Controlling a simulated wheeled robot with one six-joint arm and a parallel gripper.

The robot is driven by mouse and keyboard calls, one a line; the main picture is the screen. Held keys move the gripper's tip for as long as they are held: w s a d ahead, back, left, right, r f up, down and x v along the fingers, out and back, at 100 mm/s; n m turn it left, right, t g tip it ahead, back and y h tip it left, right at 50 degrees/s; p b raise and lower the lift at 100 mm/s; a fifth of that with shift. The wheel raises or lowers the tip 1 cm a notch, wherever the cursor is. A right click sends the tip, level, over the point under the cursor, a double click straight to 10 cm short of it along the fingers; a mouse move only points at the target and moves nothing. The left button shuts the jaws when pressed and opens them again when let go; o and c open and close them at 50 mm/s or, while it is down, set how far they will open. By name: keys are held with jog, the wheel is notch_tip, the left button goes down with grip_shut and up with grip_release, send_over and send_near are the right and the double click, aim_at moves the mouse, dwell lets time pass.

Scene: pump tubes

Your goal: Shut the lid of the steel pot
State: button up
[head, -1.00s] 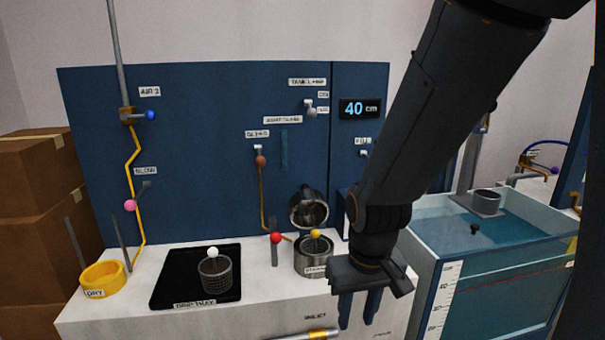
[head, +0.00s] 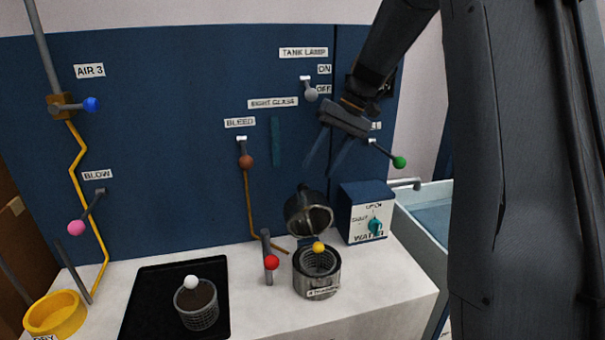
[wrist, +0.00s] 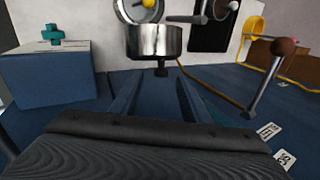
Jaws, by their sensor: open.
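The steel pot (head: 317,285) stands on the white counter with a basket inside that carries a yellow ball (head: 318,247). Its lid (head: 308,213) is tilted up, open, at the pot's back, its inner side facing the front. My gripper (head: 320,172) is open and empty, fingers pointing down, above the raised lid near the blue panel. In the wrist view the lid (wrist: 155,40) shows just beyond the fingers. A dark knob (wrist: 162,68) on it appears between the fingertips; I cannot tell whether they touch. The pot (wrist: 128,12) is partly cut off at the top edge.
A blue water box (head: 366,212) stands right of the pot. A red-knobbed lever (head: 270,262) stands close on its left. The bleed lever (head: 246,161) and tank lamp lever (head: 311,94) stick out from the panel. A black drip tray (head: 150,300) holds another basket (head: 197,305).

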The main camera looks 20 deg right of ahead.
jog(key=shift+w+p+x, duration=0.2)
jog(key=shift+p+x, duration=0.2)
jog(key=shift+x, duration=0.75)
jog(key=shift+w+p+x, duration=0.2)
jog(key=shift+p+x, duration=0.25)
jog(key=shift+x, duration=0.75)
jog(key=shift+w+p+x, duration=0.2)
jog(key=shift+p+x, duration=0.2)
jog(key=shift+x, duration=0.75)
jog(key=shift+a, duration=0.15)
grip_shut()
